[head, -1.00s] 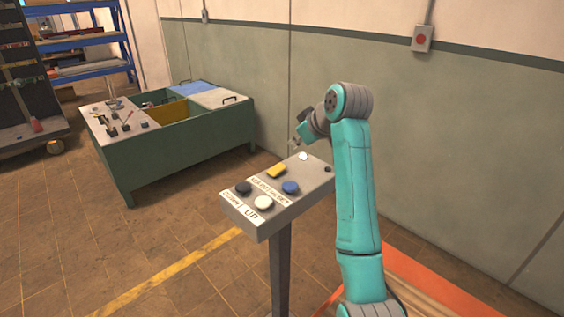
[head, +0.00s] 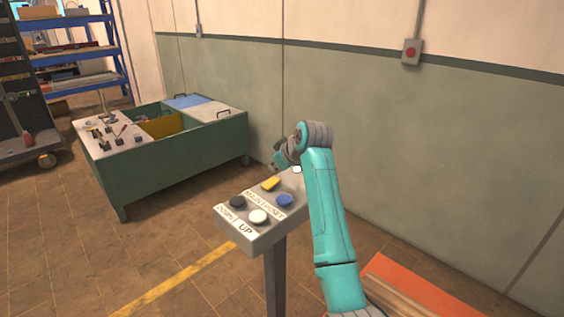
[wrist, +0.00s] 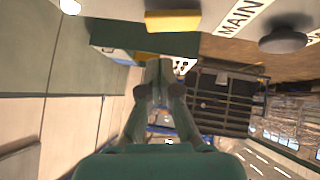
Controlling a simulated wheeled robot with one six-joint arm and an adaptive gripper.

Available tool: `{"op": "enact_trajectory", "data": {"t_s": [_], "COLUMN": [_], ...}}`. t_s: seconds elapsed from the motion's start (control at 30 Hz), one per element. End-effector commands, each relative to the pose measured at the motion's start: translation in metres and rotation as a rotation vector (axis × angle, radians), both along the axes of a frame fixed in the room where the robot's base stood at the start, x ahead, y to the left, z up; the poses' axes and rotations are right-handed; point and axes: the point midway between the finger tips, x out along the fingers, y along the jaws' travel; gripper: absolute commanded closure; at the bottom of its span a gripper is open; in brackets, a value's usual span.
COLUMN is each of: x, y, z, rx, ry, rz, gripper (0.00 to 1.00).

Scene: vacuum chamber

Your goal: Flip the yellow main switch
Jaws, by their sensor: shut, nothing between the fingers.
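The yellow main switch (head: 270,184) is a small yellow block on the sloped top of the grey control panel (head: 262,236). In the wrist view the yellow switch (wrist: 172,20) shows at the top, beside the MAIN label (wrist: 240,18). My gripper (head: 275,166) is at the far edge of the panel, a little beyond the switch. In the wrist view its fingers (wrist: 159,70) are together and empty, just below the switch in the picture. A gap seems to show between them; I cannot tell its exact size.
The panel also bears a black button (head: 237,202), a white button (head: 258,216), a blue button (head: 285,200) and a white knob (head: 297,169). A green workbench (head: 175,170) stands behind left. A red wall button (head: 410,52) is at the upper right.

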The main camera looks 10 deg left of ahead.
Motion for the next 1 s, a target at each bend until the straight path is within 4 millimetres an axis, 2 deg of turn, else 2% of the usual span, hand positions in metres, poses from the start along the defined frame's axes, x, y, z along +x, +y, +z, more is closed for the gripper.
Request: {"op": "enact_trajectory", "data": {"t_s": [0.1, 0.3, 1.0], "x": [0.002, 0.005, 0.007], "y": [-0.004, -0.006, -0.008], "z": [-0.019, -0.035, -0.045], "rx": [0.0, 0.0, 0.044], "ry": [0.003, 0.001, 0.057], "rz": [-0.001, -0.001, 0.0], "gripper": [1.0, 1.0, 1.0]}}
